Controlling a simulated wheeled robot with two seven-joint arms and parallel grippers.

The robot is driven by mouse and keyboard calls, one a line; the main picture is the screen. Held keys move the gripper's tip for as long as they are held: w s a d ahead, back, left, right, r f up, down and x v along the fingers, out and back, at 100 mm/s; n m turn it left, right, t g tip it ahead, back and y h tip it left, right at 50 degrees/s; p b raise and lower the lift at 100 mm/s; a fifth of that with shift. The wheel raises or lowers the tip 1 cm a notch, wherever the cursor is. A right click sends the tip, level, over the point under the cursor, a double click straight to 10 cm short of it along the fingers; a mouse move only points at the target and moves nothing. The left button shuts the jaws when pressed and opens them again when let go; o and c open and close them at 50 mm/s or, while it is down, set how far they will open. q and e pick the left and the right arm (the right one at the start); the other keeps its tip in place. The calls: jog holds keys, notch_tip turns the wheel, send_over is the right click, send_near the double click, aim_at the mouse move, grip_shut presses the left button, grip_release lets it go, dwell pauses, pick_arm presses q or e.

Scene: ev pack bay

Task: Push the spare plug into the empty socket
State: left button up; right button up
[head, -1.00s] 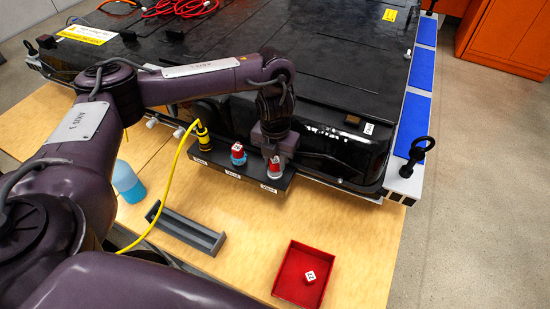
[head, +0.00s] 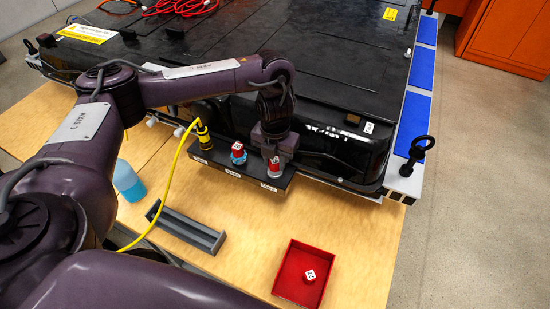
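A black socket strip (head: 222,171) with white labels runs along the front of the pack. A yellow plug (head: 204,138) with a yellow cable stands upright in its left position. A red, white-marked cap (head: 238,148) on a blue collar stands in the middle. My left gripper (head: 275,157) points down over the right position. A small red piece (head: 274,162) above a pale grey collar shows at its fingertips. I cannot tell whether the fingers grip it or only sit around it, nor which piece is the spare plug. My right gripper is out of view.
A red tray (head: 283,295) with a marked cube (head: 309,276) in it lies front right. A grey trough (head: 190,228) looks empty. A blue bottle (head: 128,181) stands near my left arm. The black pack (head: 330,80) rises behind the strip. Bare wood lies around the tray.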

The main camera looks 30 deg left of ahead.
pick_arm(q)
jog(key=o, duration=1.2)
jog(key=shift+c, duration=0.2)
jog(key=shift+r, duration=0.1)
jog(key=shift+r+p, duration=1.4)
jog(key=shift+p, duration=0.15)
jog(key=shift+r, duration=0.15)
notch_tip(320, 180, up, 6)
jog(key=p, duration=0.6)
